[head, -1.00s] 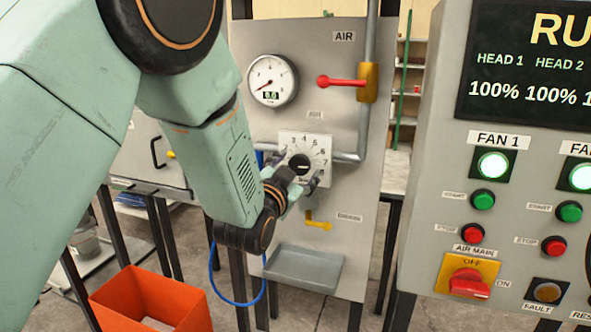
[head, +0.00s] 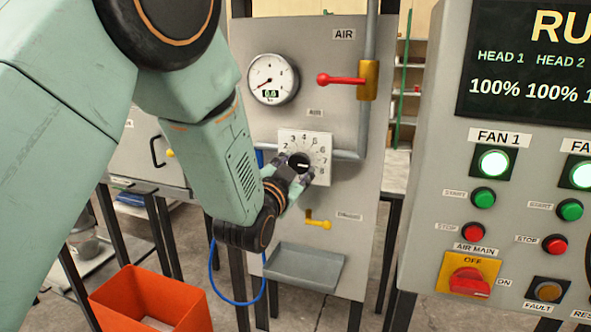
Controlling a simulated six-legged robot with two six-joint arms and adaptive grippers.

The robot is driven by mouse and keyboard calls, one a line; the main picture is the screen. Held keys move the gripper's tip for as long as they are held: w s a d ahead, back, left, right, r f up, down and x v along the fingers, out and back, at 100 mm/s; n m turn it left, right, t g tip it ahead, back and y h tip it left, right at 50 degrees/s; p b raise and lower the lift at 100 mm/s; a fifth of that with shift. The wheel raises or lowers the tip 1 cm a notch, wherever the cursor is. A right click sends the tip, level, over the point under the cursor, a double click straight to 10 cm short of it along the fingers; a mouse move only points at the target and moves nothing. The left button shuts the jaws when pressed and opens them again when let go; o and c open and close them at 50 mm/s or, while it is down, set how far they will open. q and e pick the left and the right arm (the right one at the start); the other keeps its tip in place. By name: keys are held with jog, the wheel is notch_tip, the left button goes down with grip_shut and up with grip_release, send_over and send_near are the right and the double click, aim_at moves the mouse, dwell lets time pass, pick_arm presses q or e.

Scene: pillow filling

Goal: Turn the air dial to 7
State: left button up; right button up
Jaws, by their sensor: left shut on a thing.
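The air dial (head: 299,160) is a round black knob on a white plate (head: 314,138) with printed numbers, on the grey AIR panel. My left gripper (head: 301,177) reaches it from below left and is shut on the knob, with its fingers covering the lower part. A short white mark shows on the knob, pointing roughly right towards the 7 and 8 side. The exact number is too small to tell. My right gripper is not in view.
Above the dial are a round gauge (head: 272,80) reading about 0.0 and a red lever (head: 342,80). A yellow valve (head: 318,224) and a grey tray (head: 303,268) are below. A control cabinet (head: 424,190) stands at the right, an orange bin (head: 150,303) at lower left.

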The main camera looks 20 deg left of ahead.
pick_arm(q)
jog(key=o, duration=1.1)
jog(key=shift+o, duration=0.2)
jog(key=s, duration=1.2)
jog(key=shift+a, duration=0.2)
jog(key=s+a+f+n+g+b, duration=0.15)
jog(key=s+f+g, duration=0.25)
jog(key=f, duration=0.6)
jog(key=s+f+n+g+b, duration=0.2)
jog(key=s+f+g, duration=0.15)
jog(key=f, duration=0.75)
jog(key=s+a+f+n+g+b, duration=0.1)
jog(key=s+f+n+g, duration=0.2)
jog(key=f, duration=0.7)
jog(key=s+f+g+b, duration=0.6)
jog(key=s+f, duration=1.3)
jog(key=s, duration=0.4)
jog(key=shift+s+a+f+g+y, duration=0.3)
jog(key=shift+a+f+g, duration=0.1)
jog(key=shift+g, duration=0.35)
